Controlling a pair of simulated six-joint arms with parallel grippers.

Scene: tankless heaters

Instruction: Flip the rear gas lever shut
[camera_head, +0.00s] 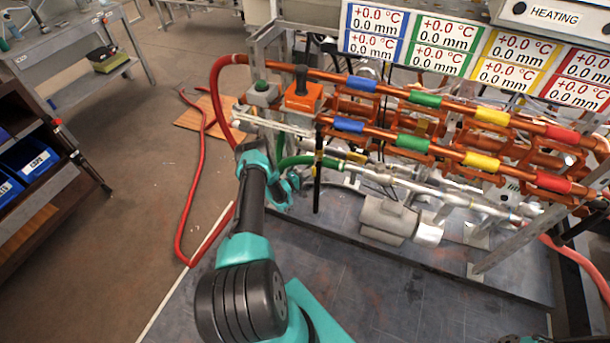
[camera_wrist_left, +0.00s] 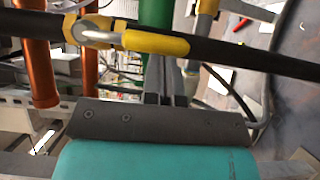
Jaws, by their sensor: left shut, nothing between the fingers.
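A yellow-handled gas lever (camera_wrist_left: 155,43) shows close up in the left wrist view, on a metal valve body (camera_wrist_left: 88,30) beside a dark bar. Its handle lies roughly along the bar. Part of a second metal valve (camera_wrist_left: 205,20) shows to its right. In the head view, small yellow parts (camera_head: 356,157) show near the dark upright bar (camera_head: 318,175); I cannot tell which lever is the rear one. My left gripper (camera_head: 294,181) is shut and empty, left of that bar. Its fingers (camera_wrist_left: 166,80) point toward the bar, below the lever handle.
Copper pipes (camera_head: 400,97) with coloured bands cross above the work area. A green hose (camera_head: 295,160) runs close to my left gripper. An orange-topped unit (camera_head: 302,100) stands behind, and a grey cylinder (camera_head: 388,220) sits to the right. Red hose (camera_head: 190,210) lies left.

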